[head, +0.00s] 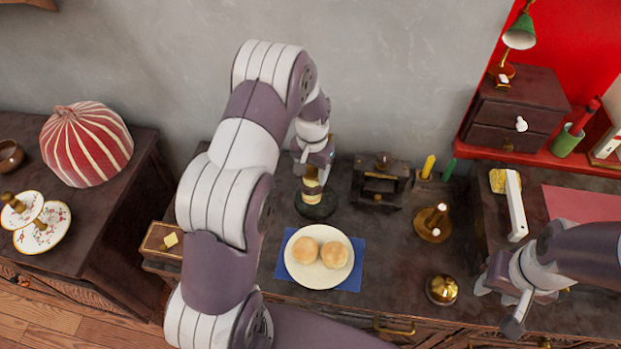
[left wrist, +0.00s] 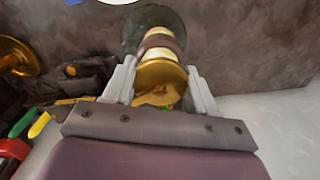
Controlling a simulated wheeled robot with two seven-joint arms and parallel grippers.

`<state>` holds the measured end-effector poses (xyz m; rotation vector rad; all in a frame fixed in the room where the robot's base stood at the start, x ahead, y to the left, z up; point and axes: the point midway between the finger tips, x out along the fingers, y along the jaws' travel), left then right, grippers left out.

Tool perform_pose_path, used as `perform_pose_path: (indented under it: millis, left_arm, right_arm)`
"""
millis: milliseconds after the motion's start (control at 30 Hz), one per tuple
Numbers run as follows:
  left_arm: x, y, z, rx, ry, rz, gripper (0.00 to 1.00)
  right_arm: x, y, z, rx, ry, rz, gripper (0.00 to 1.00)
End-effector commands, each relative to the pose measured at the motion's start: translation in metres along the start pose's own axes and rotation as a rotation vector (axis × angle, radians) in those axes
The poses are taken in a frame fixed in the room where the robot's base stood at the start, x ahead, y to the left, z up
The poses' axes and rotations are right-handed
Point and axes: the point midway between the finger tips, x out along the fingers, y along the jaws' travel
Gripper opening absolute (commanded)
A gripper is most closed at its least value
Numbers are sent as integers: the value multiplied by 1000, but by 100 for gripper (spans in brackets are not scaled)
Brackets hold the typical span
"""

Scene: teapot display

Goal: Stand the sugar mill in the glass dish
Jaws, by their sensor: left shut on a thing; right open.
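The sugar mill (head: 312,184) is an upright cylinder with cream and dark bands. Its gold end (left wrist: 160,76) is nearest the camera in the left wrist view. My left gripper (head: 313,160) is shut on it, with a finger on each side in the left wrist view (left wrist: 160,88). The dark greenish glass dish (head: 318,211) is directly beneath the mill, and its rim shows in the left wrist view (left wrist: 132,32). I cannot tell whether the mill's foot touches the dish. My right gripper (head: 499,304) is open and empty at the right front.
A cream plate (head: 300,275) with two buns on a blue napkin (head: 350,284) lies in front of the dish. A dark wooden device (head: 381,180), a brass candle holder (head: 434,224) and a brass bell (head: 442,289) stand to the right. Some dark tabletop is bare between them.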

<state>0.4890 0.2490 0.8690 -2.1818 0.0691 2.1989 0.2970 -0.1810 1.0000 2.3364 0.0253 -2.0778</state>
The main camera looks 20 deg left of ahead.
Motion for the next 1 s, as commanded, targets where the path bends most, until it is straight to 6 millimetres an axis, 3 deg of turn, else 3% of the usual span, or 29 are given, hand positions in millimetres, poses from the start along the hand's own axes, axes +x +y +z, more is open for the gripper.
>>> perform_pose_path:
  millis: [200,533,567,600,867,1000]
  left_arm:
    - [35,-2,0,0,1,0,0]
    - [42,-1,0,0,3,-1,0]
    - [41,-1,0,0,2,0,66]
    - [41,-1,0,0,2,-1,79]
    - [41,-1,0,0,2,-1,82]
    - [29,-1,-1,0,5,-1,82]
  right_arm:
    - [-7,0,-1,0,0,0,41]
    - [-4,0,0,0,0,0,41]
    - [-5,0,0,0,0,0,41]
    - [-5,0,0,0,0,0,41]
    - [-5,0,-1,0,0,0,41]
    - [-5,0,0,0,0,0,41]
